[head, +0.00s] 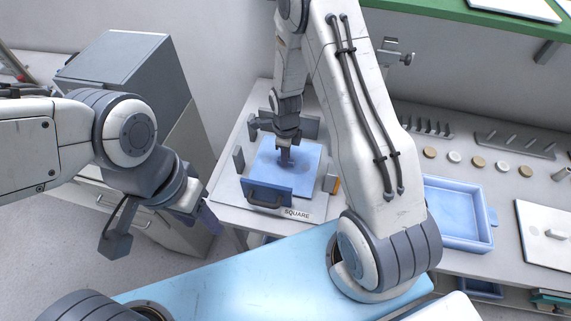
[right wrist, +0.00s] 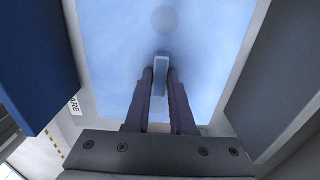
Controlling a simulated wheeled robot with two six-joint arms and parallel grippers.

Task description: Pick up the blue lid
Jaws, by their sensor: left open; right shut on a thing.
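The blue lid (head: 312,172) is a flat, light blue square panel inside a fixture labelled SQUARE. It also fills the middle of the right wrist view (right wrist: 205,45), where an upright tab handle (right wrist: 161,66) stands on it. My right gripper (head: 286,158) is above the lid, pointing down. Its two fingers (right wrist: 161,95) are shut on the tab from both sides. I cannot tell whether the lid rests on its support or is slightly raised. My left gripper (head: 205,212) is open and empty, left of the fixture and apart from it.
A dark blue panel with a handle (head: 267,193) stands at the fixture's front, close to the lid. Grey blocks stand around its other sides. A blue tray (head: 458,213) and several round discs lie on the right bench. A grey cabinet (head: 118,62) stands at left.

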